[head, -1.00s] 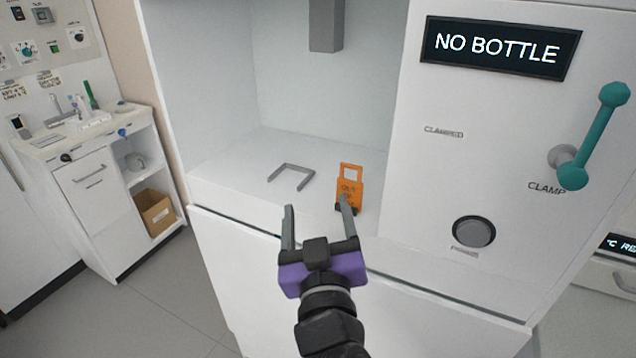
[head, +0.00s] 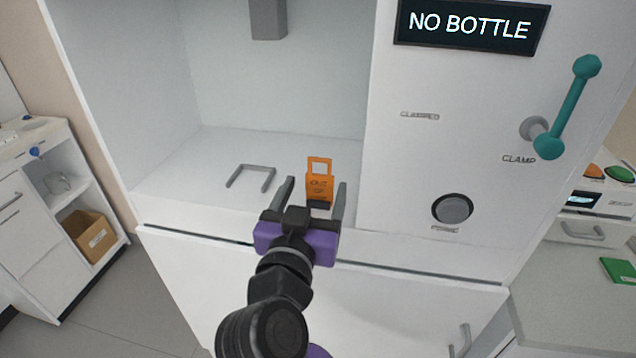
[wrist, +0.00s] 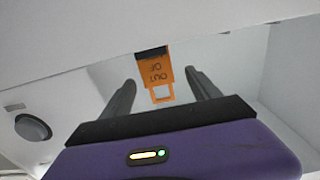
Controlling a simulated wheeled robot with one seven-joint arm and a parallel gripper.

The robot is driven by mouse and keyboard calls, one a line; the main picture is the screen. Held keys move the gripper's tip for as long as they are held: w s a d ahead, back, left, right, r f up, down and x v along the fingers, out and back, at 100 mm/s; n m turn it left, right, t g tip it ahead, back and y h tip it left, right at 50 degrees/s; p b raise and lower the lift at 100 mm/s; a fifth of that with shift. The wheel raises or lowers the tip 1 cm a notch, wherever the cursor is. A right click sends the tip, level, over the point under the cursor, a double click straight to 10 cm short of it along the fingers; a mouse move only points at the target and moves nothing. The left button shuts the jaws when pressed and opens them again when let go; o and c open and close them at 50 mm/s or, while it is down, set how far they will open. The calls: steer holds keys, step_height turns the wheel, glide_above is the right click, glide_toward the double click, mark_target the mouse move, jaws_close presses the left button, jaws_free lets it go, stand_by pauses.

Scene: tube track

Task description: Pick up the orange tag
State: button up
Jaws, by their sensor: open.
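The orange tag (head: 319,182) stands upright in a dark base on the white shelf of the machine, with a square loop at its top and dark lettering. In the wrist view the tag (wrist: 157,78) appears upside down between my two fingers. My gripper (head: 316,184) is open, with one finger on each side of the tag in the head view. In the wrist view, a gap shows between the tag and each finger of my gripper (wrist: 160,88).
A grey U-shaped bracket (head: 251,177) lies on the shelf left of the tag. The white panel with a round button (head: 452,208), a teal lever (head: 568,108) and a "NO BOTTLE" display (head: 470,26) rises to the right. The shelf behind the tag is clear.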

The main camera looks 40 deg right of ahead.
mark_target(320, 182)
steer(key=p+x, duration=0.1)
steer(key=x, duration=0.4)
steer(key=shift+s+d+p, duration=0.1)
steer(key=shift+d+p, duration=0.15)
steer(key=shift+p, duration=0.1)
steer(key=shift+w+d+f, duration=0.1)
steer(key=shift+w+d, duration=0.25)
steer(key=shift+d, duration=0.05)
steer(key=c, duration=1.4)
steer(key=shift+w+a+r+b, duration=0.1)
steer(key=shift+w+r+b, duration=0.1)
steer(key=shift+r+b, duration=0.15)
step_height(320, 182, up, 11)
steer(key=w+a+b, duration=0.1)
steer(key=w, duration=0.5)
steer(key=w+a+b, duration=0.1)
steer(key=w+a, duration=0.1)
steer(key=w, duration=0.4)
steer(key=w+a+b, duration=0.1)
steer(key=w+a, duration=0.1)
steer(key=w, duration=0.5)
steer(key=shift+a+f+b, duration=0.1)
steer(key=shift+b, duration=0.3)
